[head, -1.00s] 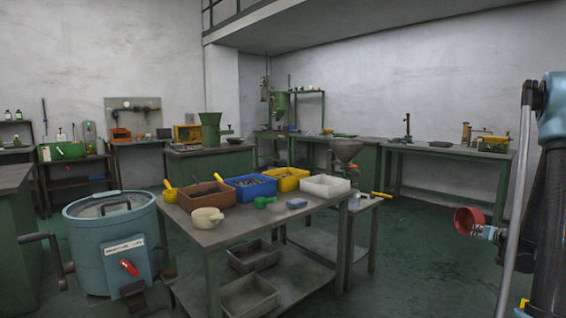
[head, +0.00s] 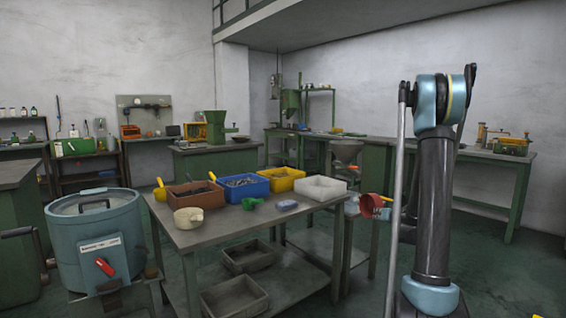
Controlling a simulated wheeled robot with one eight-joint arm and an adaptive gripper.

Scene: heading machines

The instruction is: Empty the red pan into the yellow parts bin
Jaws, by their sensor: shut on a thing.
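The red pan (head: 371,206) is in the head view right of the table, held out by my gripper (head: 387,200), which is small and partly hidden by my arm. The pan's inside is too small to make out. The yellow parts bin (head: 283,179) stands at the back of the grey table (head: 215,232), left of the pan and apart from it. Its contents are hard to tell.
A cream jug (head: 188,218), a green scoop (head: 251,204) and a grey-blue block (head: 287,205) lie in front. A blue drum (head: 98,238) stands left.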

